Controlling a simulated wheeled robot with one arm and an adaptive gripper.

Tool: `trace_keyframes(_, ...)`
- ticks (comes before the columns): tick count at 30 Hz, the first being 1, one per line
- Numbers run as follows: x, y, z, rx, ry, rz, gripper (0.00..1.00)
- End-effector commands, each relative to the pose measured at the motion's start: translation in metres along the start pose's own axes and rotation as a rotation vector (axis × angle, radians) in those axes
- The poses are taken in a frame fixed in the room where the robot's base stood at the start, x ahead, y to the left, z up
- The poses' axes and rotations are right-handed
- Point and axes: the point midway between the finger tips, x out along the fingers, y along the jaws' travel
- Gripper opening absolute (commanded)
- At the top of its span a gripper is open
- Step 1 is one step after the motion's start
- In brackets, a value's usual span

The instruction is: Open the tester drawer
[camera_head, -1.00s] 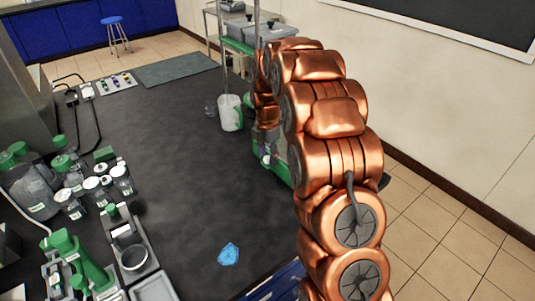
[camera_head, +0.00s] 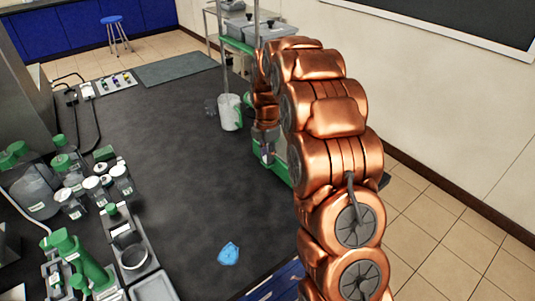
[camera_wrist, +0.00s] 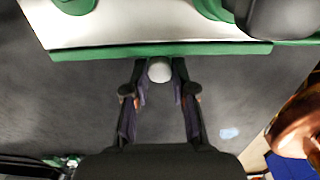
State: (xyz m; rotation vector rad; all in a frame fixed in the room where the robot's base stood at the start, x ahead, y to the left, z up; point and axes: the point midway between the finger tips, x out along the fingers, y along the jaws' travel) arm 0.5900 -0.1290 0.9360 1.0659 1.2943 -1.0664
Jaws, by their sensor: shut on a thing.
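The tester is a white and green device. In the head view only a green edge of it (camera_head: 283,170) shows beside my arm, and the rest is hidden. In the wrist view its white top (camera_wrist: 140,32) and green front edge (camera_wrist: 215,50) span the upper part. A round white knob (camera_wrist: 159,70) sticks out at this edge. My gripper (camera_wrist: 161,84) has its two dark fingers on either side of the knob and is shut on it. In the head view my gripper (camera_head: 267,152) is small and partly hidden by my arm. I cannot tell how far the drawer stands out.
A crumpled blue item (camera_head: 228,254) lies near the front edge. Bottles with green and white caps (camera_head: 95,185) crowd the left. The middle of the bench is clear.

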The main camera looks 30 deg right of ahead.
Motion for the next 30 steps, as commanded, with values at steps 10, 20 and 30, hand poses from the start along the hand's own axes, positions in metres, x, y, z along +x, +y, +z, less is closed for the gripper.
trace_keyframes(10, 0.004, 0.002, -0.063, -0.004, 0.000, 0.004, 0.00)
trace_keyframes(20, 0.001, 0.001, -0.108, -0.001, 0.000, 0.002, 0.00)
trace_keyframes(30, 0.000, 0.000, -0.110, 0.000, -0.001, 0.001, 0.00)
